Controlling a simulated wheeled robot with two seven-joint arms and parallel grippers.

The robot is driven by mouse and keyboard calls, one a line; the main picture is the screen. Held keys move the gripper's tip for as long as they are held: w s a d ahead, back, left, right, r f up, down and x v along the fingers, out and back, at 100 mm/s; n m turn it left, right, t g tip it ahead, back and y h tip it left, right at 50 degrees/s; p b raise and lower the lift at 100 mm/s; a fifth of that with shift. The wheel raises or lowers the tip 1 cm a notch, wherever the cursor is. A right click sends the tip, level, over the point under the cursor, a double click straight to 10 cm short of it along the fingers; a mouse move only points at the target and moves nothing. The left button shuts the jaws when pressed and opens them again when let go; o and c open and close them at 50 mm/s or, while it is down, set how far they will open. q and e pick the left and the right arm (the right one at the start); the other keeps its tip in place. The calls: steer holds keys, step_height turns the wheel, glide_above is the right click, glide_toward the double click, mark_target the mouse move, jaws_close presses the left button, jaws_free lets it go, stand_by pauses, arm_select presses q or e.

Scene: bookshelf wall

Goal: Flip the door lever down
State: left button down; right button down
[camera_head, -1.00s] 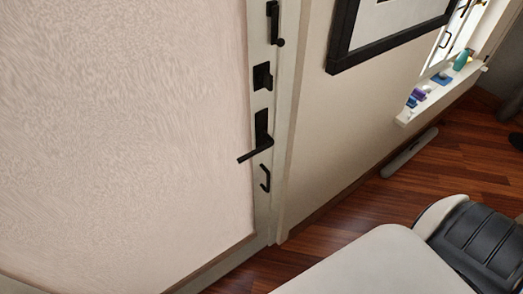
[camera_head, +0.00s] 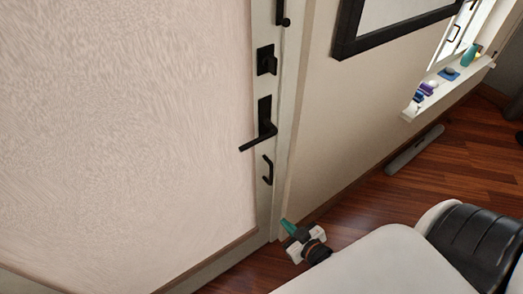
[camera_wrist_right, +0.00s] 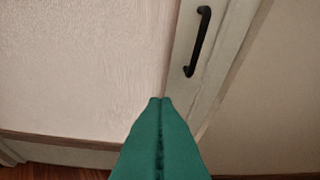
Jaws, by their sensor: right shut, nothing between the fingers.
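The black door lever (camera_head: 258,138) is on the pale door frame strip in the head view, its handle pointing left and slightly down from its plate. My right gripper (camera_head: 286,224) has green fingers and is low, below the lever and below a black pull handle (camera_head: 267,170), apart from both. In the right wrist view my right gripper (camera_wrist_right: 160,100) is shut and empty, with its fingertips together in front of the door's lower part. The pull handle (camera_wrist_right: 197,41) shows above it there. The lever is not in the wrist view. My left gripper is not in view.
A black latch (camera_head: 266,60) and a bolt (camera_head: 283,12) sit above the lever. A framed picture (camera_head: 390,45) hangs on the right wall. A window sill (camera_head: 450,84) with small items is farther right. Wooden floor (camera_head: 440,160) lies below.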

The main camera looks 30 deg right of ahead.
step_height(320, 180, up, 25)
steer(key=a+n+t+y+b, duration=0.1)
steer(key=n+t+y, duration=0.1)
steer(key=t, duration=0.4)
steer(key=shift+w+r+t+b, duration=0.15)
steer(key=shift+w+t+b, duration=0.15)
steer(key=shift+b, duration=0.1)
steer(key=w+f+p, duration=0.1)
steer(key=w+p, duration=0.2)
steer(key=w, duration=0.8)
steer(key=shift+w+a+f, duration=0.25)
steer(key=shift+w+a, duration=0.05)
steer(key=shift+a, duration=0.05)
